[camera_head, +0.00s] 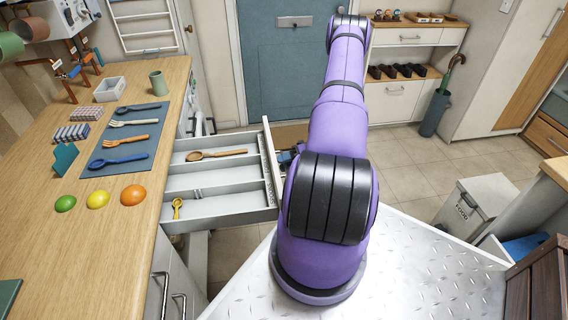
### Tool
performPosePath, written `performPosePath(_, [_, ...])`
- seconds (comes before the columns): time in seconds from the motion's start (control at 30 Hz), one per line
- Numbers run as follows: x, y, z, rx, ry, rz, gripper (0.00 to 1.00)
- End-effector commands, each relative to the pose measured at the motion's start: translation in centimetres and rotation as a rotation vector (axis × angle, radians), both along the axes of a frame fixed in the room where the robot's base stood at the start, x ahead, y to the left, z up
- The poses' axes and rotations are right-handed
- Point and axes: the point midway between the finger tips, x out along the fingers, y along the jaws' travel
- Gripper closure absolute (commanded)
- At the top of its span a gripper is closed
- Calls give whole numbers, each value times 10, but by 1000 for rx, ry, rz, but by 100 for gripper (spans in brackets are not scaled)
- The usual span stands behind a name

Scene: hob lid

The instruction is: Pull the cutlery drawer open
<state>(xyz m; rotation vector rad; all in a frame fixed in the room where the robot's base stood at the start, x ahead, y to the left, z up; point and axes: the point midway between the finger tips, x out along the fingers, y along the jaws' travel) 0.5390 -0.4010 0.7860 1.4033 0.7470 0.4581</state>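The cutlery drawer (222,206) stands pulled out from under the left counter, its inside in full view. It has several long compartments. A wooden spoon (215,154) lies in the far compartment and a small yellow spoon (177,208) in the near one; the middle compartment looks empty. My purple arm reaches forward beside the drawer front. My gripper (287,157) shows only as a small dark part at the outer side of the drawer front, mostly hidden behind my arm. Its fingers and the drawer handle cannot be made out.
The wooden counter (95,255) holds a blue mat (135,145) with cutlery, a white container (109,90), a cup and three fruits. A food bin (474,205) stands at right. Tiled floor (410,170) is clear beyond my base.

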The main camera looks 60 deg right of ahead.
Motion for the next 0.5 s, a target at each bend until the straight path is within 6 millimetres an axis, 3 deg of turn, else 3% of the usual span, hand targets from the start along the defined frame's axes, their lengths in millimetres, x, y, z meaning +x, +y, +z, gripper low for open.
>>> performPosePath(0.3, [-1,-1,0,0,0,0,63])
performPosePath(0.5, [-17,-18,5,-3,0,-3,63])
